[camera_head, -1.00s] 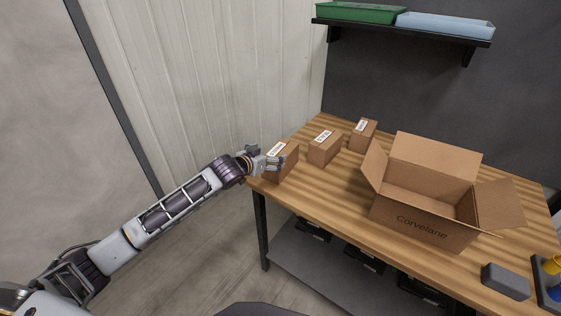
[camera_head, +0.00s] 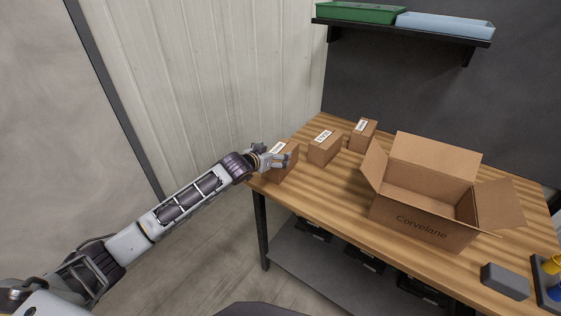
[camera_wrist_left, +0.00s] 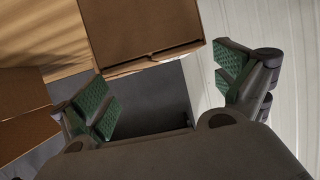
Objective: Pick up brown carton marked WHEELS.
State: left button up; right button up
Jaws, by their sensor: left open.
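Three small brown cartons with white labels stand along the left part of the wooden table; the label print is too small to read, so I cannot tell which says WHEELS. The nearest carton (camera_head: 284,174) is at the table's left end, partly hidden by my left gripper (camera_head: 284,158). The middle carton (camera_head: 325,152) and the far carton (camera_head: 363,137) stand behind it to the right. In the left wrist view, the open green-padded fingers of my left gripper (camera_wrist_left: 165,88) face a brown carton (camera_wrist_left: 143,30), which sits just beyond the fingertips. My right gripper is out of view.
A large open box (camera_head: 405,222) marked Corvelane stands on the table (camera_head: 325,197), flaps spread. A grey block (camera_head: 505,281) lies at the front right. A shelf above holds a green tray (camera_head: 360,13) and a blue tray (camera_head: 445,26). A pale wall is close on the left.

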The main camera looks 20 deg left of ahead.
aim_at(282, 149)
pick_arm(q)
jog(key=shift+x, duration=1.9)
jog(key=shift+w+d+f, duration=0.1)
jog(key=shift+w+f, duration=0.1)
jog(key=shift+w, duration=0.3)
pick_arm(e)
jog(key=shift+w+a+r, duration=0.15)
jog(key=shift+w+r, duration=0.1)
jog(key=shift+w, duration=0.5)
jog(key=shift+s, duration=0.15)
pick_arm(q)
jog(key=c, duration=1)
jog(key=shift+s, duration=0.1)
jog(key=c, duration=1)
jog(key=shift+o, duration=0.2)
